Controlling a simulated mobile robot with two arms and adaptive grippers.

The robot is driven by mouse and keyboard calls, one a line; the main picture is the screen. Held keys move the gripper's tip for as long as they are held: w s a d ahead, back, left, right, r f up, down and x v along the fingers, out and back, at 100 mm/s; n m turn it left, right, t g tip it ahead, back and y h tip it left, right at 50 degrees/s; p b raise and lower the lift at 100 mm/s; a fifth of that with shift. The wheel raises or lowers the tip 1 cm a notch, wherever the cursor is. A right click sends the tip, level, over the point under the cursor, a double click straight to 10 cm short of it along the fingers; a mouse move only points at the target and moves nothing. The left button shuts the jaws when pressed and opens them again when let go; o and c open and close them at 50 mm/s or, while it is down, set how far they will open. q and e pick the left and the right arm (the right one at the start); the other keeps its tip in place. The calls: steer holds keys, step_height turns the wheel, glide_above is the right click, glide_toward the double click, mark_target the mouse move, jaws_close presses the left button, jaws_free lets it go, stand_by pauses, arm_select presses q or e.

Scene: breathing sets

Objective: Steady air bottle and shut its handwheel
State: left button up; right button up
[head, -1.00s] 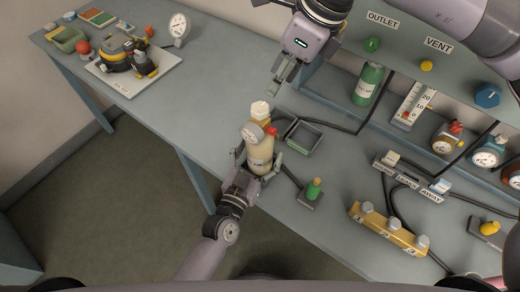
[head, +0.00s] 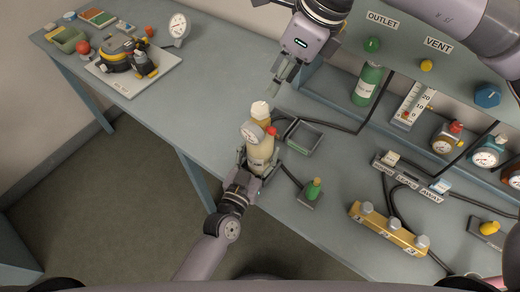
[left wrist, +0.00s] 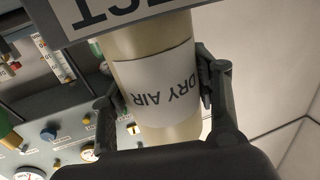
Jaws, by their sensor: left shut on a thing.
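The air bottle (head: 261,151) is cream-coloured and stands at the table's front edge, with a gauge (head: 252,133), a red part (head: 271,131) and a pale handwheel (head: 260,109) on top. My left gripper (head: 258,168) is shut around its body. In the left wrist view the bottle (left wrist: 125,70) bears a "DRY AIR" label (left wrist: 160,82) between the two fingers (left wrist: 160,95). My right gripper (head: 282,83) is above and behind the handwheel, apart from it. Its fingers point down and look a little apart, with nothing between them.
A small open tray (head: 304,136) is right of the bottle. A green-knobbed block (head: 312,191) and a yellow manifold (head: 388,229) lie farther right. The panel (head: 408,42) with OUTLET and VENT knobs stands behind.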

mark_target(260, 107)
arm_select(q)
jaws_close()
arm_select(e)
steer(key=shift+o, duration=1.4)
steer(key=shift+w+a+r+n, duration=0.15)
steer(key=shift+w+n, duration=0.05)
steer(key=shift+n, duration=0.2)
steer(key=shift+o, duration=1.1)
steer(key=a+n+h, duration=0.1)
steer(key=w+a+r+n+g+h, duration=0.1)
steer(key=n, duration=0.1)
steer(key=a+r+n+h, duration=0.1)
steer(key=shift+w+r+n, duration=0.1)
steer(key=shift+w+n, duration=0.2)
steer(key=shift+n, duration=0.1)
steer(key=shift+n+g+h, duration=0.3)
steer(key=shift+n+g, duration=0.1)
steer(key=shift+n, duration=0.3)
step_height(260, 107, down, 11)
steer(key=shift+a+f, duration=0.15)
steer(key=shift+f, duration=0.05)
steer(key=shift+c, duration=0.6)
steer(key=c, duration=1)
